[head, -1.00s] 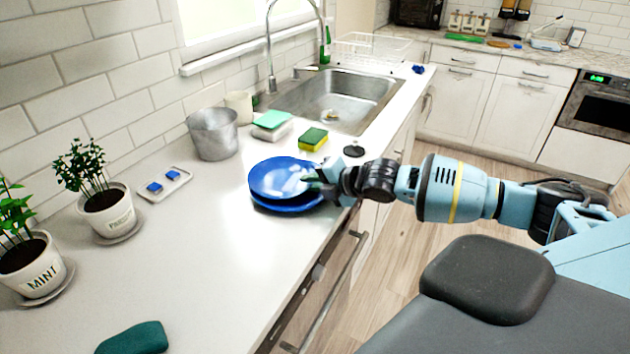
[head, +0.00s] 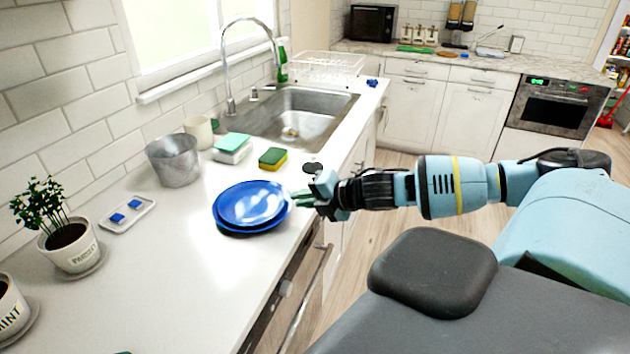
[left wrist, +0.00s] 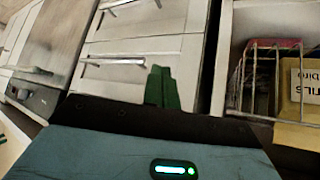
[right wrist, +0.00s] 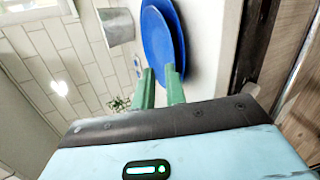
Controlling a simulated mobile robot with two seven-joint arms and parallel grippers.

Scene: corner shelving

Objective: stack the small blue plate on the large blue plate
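The small blue plate (head: 250,203) lies on top of the large blue plate (head: 238,233) on the counter. The lower plate's rim shows along the front and right, so the upper one looks slightly off-centre. The stacked plates also show in the right wrist view (right wrist: 160,45). My right gripper (head: 297,196) is just right of the plates' right edge. In the right wrist view its green fingers (right wrist: 162,82) are apart with nothing between them. My left gripper shows only in the left wrist view, its green fingers (left wrist: 161,86) together and empty, facing cabinet drawers.
Behind the plates are a green-and-yellow sponge (head: 272,158), a stacked soap or sponge block (head: 232,147), a metal pot (head: 174,160) and the sink (head: 300,118). A potted plant (head: 68,245) and small tray (head: 127,214) stand left. The counter in front of the plates is clear.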

